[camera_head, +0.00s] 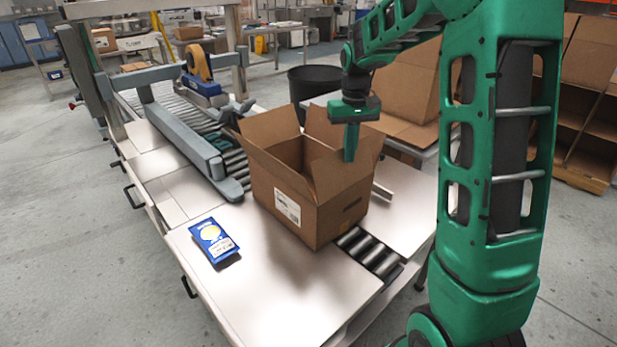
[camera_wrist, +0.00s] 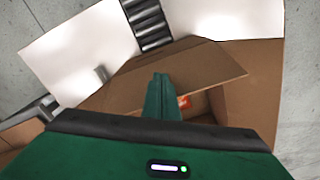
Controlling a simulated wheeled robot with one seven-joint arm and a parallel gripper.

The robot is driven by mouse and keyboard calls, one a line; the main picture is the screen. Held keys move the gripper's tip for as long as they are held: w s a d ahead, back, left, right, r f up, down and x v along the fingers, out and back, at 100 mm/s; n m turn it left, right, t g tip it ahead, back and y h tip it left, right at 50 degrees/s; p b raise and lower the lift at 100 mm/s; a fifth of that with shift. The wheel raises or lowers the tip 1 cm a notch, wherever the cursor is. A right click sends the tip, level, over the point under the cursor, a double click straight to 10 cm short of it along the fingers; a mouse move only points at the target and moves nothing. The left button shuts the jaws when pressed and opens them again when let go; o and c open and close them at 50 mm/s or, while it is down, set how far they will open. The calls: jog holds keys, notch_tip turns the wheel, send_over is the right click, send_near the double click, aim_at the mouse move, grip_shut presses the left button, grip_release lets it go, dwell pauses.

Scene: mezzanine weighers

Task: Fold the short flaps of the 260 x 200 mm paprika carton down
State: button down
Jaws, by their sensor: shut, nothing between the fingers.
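The brown paprika carton (camera_head: 290,205) stands open on the table, a white label on its near left side. Its flaps point up or lean outward; none lies folded down in the head view. My gripper (camera_head: 350,155) is shut and empty, pointing down at the right part of the carton's top. In the wrist view the closed fingers (camera_wrist: 162,88) overlap a brown flap (camera_wrist: 205,75); I cannot tell whether they touch it. Part of the carton's inside shows below that flap, with a small red patch (camera_wrist: 184,101). My gripper body hides the rest.
A blue packet (camera_head: 214,240) lies on the pale table left of the carton. Rollers (camera_head: 370,250) run under the carton, and a carton sealer with a tape roll (camera_head: 199,64) stands behind left. Other open cartons (camera_head: 407,85) and a black bin (camera_head: 311,82) stand behind.

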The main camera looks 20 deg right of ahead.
jog(key=shift+w+a, duration=0.1)
jog(key=shift+w, duration=0.2)
jog(key=w, duration=0.1)
jog(key=w+a+f, duration=0.1)
jog(key=w, duration=0.2)
jog(key=shift+w+a+f, duration=0.1)
jog(key=shift+a+f, duration=0.15)
dwell(0.3)
jog(key=w+f, duration=0.1)
jog(key=w+a+f, duration=0.1)
jog(key=f, duration=0.1)
jog(key=shift+w, duration=0.4)
dwell(0.4)
